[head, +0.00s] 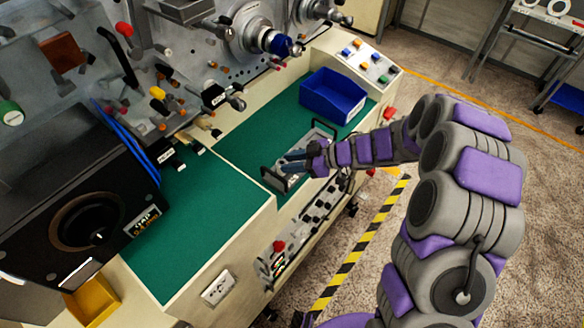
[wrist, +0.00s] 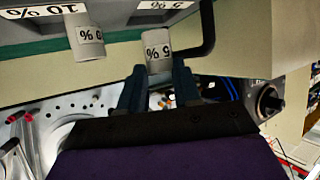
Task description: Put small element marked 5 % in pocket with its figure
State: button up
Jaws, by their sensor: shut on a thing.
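My gripper (head: 290,160) reaches over the grey tray (head: 318,134) on the green bench top; it also shows in the wrist view (wrist: 158,78). Its fingers are shut on a small pale cylinder marked 5 % (wrist: 158,48). The wrist picture is upside down. A tray label reading 5 % (wrist: 165,5) is just beyond the held cylinder. A second pale cylinder (wrist: 85,38), its figure partly hidden and ending in 0 %, is beside it near the 10 % label (wrist: 42,12). I cannot tell whether the held cylinder is in a pocket.
The tray has a dark raised handle (wrist: 207,30) close beside my gripper. A blue bin (head: 332,97) stands behind the tray. A black box (head: 75,215) stands at the left. The green top (head: 200,220) in front is clear.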

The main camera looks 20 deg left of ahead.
jog(key=shift+a+f+b, duration=0.15)
jog(key=shift+f+b, duration=0.2)
jog(key=shift+f, duration=1)
jog(key=o, duration=0.7)
jog(key=shift+o, duration=0.2)
jog(key=shift+r, duration=0.1)
jog(key=p+v, duration=0.3)
jog(key=v, duration=0.9)
